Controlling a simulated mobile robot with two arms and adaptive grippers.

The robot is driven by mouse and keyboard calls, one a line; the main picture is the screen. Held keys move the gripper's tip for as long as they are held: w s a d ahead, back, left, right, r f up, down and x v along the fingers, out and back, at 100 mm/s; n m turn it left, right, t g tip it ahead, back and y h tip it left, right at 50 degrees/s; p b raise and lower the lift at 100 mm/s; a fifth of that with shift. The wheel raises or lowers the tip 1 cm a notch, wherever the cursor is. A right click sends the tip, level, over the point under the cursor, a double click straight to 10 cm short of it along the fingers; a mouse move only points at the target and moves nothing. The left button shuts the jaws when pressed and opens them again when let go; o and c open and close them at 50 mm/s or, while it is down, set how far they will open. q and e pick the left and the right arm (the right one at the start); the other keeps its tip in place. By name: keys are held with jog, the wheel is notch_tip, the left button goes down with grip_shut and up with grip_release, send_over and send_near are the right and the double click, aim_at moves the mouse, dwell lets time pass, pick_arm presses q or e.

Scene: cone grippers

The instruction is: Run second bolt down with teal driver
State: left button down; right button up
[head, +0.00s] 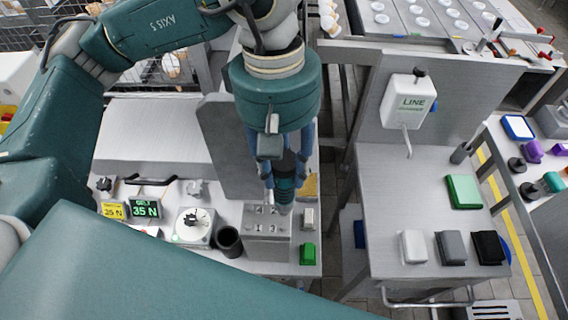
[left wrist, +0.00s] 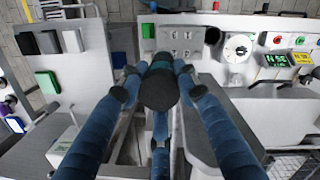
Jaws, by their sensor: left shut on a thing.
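My left gripper (head: 284,172) is shut on the teal driver (head: 286,186), which has a dark upper part and points down. In the left wrist view the blue fingers close around the driver's dark round end (left wrist: 158,91). The driver's lower end is over the back right part of a grey numbered block (head: 268,246), near the corner behind the 3. I cannot tell whether its tip touches a bolt. The block's holes also show in the left wrist view (left wrist: 180,56), beyond the driver. The bolt under the driver is hidden. My right gripper is not in view.
A black cup (head: 229,242) and a white dial (head: 194,226) stand left of the block. A green display (head: 145,208) reads 35 N. A green block (head: 307,254) and a pale block (head: 308,218) lie right of it. A side table (head: 385,210) stands across a gap.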

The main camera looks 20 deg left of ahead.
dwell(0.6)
pick_arm(q)
jog(key=shift+r, duration=0.25)
dwell(0.4)
jog(key=shift+r, duration=0.15)
jog(key=shift+r+p, duration=1.05)
jog(key=shift+r, duration=1.85)
jog(key=shift+f, duration=0.1)
